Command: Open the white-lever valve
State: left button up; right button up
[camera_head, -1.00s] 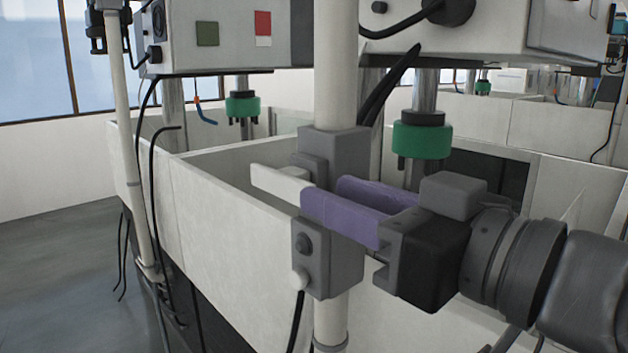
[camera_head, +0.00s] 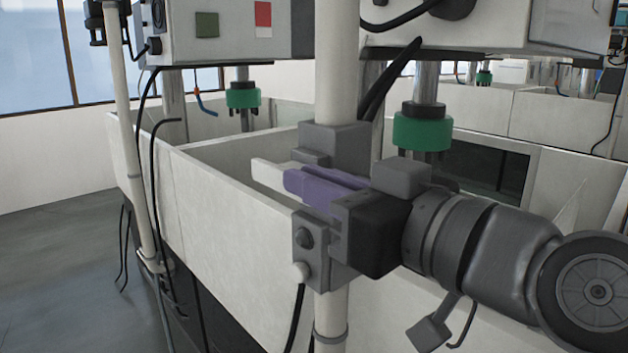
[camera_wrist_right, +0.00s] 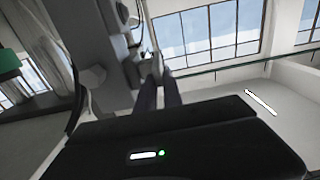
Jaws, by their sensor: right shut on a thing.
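The white lever (camera_head: 268,173) sticks out to the left from the grey valve body (camera_head: 335,145) on the white vertical pipe (camera_head: 337,60). My right gripper (camera_head: 305,185), with purple fingers, comes in from the right and is shut on the lever, whose far end shows beyond the fingertips. In the right wrist view the purple fingers (camera_wrist_right: 160,95) are close together beside the grey valve body (camera_wrist_right: 95,40); the lever between them is hard to make out there. My left gripper is not in view.
A pale tank wall (camera_head: 235,235) runs just behind the pipe. A grey box with a knob (camera_head: 310,250) sits on the pipe below the gripper, with a black cable hanging from it. Green-collared cylinders (camera_head: 423,130) hang over the tanks. Open floor (camera_head: 60,260) lies at left.

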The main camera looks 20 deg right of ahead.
aim_at(280, 168)
jog(key=shift+r, duration=0.1)
grip_shut()
jog(key=shift+r+p, duration=0.25)
jog(key=shift+p, duration=0.5)
jog(key=r+g+p, duration=0.1)
jog(key=g+p, duration=0.1)
jog(key=p, duration=0.1)
jog(key=w+g+h+p, duration=0.1)
jog(key=p, duration=0.3)
jog(key=r+g+h+p, duration=0.1)
jog(key=g+p, duration=0.1)
jog(key=p, duration=0.1)
jog(key=shift+w+a+r+g, duration=0.15)
jog(key=shift+a+r+g, duration=0.1)
jog(key=shift+r+g, duration=0.05)
jog(key=shift+w+g+h+p, duration=0.1)
jog(key=shift+g+h+p, duration=0.2)
jog(key=shift+p, duration=0.45)
jog(key=shift+f, duration=0.1)
jog(key=o, duration=0.7)
grip_release()
